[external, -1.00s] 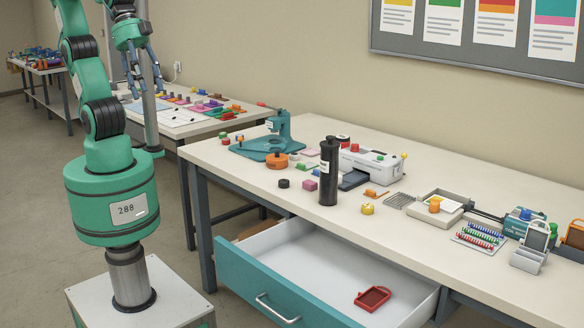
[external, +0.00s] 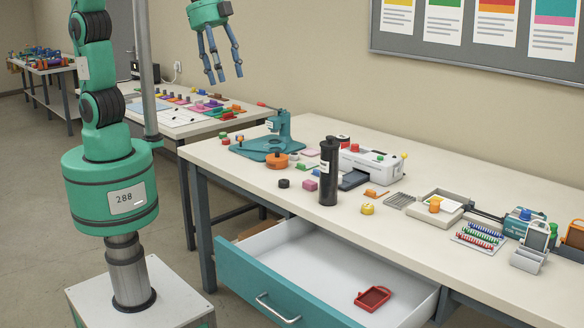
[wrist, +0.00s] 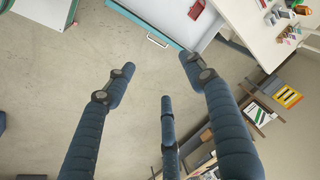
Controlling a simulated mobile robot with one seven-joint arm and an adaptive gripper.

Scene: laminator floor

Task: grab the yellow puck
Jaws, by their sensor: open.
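The yellow puck (external: 367,208) is a small round piece with a knob on top. It sits on the light worktable (external: 420,268), near its front edge and to the right of the black cylinder. My gripper (external: 224,76) is high in the air, left of and well above the puck, with its fingers pointing down. Its fingers are spread and empty. In the wrist view my gripper (wrist: 156,72) shows floor between its fingers. I cannot make out the puck in that view.
A tall black cylinder (external: 329,172) stands left of the puck. Below, an open teal-fronted drawer (external: 268,285) holds a red dish (external: 372,299). The space around my gripper is clear.

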